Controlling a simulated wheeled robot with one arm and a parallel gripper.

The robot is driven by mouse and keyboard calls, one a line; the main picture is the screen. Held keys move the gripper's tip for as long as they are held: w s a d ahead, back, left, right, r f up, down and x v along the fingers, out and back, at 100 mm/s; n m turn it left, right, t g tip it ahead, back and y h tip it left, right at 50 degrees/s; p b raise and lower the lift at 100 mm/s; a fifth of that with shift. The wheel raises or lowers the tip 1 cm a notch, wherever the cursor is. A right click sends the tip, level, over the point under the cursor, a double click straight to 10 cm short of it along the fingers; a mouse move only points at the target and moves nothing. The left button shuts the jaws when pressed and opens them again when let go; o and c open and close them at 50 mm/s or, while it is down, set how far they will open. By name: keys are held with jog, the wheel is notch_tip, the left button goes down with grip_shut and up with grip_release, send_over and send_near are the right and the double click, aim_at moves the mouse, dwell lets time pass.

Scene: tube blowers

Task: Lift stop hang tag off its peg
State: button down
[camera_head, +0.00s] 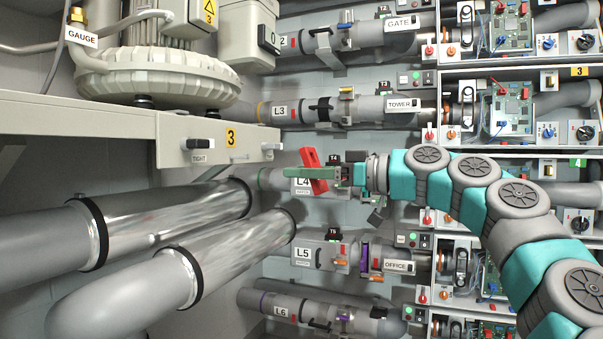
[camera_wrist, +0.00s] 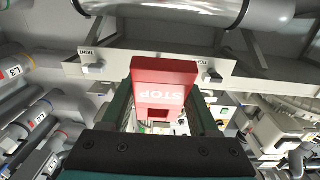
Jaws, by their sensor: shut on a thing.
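The red stop hang tag (camera_head: 313,170) is in my gripper (camera_head: 338,174), tilted, in front of the L4 pipe in the head view. In the wrist view, the tag (camera_wrist: 165,75) stands between the two dark fingers of my gripper (camera_wrist: 165,98), and its STOP lettering reads upside down. My gripper is shut on it. In the head view the tag is apart from both, right of and below the right peg.
The bracket (camera_head: 170,155) with a yellow 3 sign (camera_head: 231,135) is left of the tag. Large silver pipes (camera_head: 215,250) lie below it. Labelled pipes, such as L3 (camera_head: 290,111) and L5 (camera_head: 318,251), run above and below my gripper. Shelves of electronics (camera_head: 500,110) stand at right.

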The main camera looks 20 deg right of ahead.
aim_at(317, 167)
jog(key=shift+r+p, duration=0.3)
jog(key=shift+r, duration=0.2)
dwell(0.7)
jog(key=shift+b+v, duration=0.45)
jog(key=shift+v, duration=3)
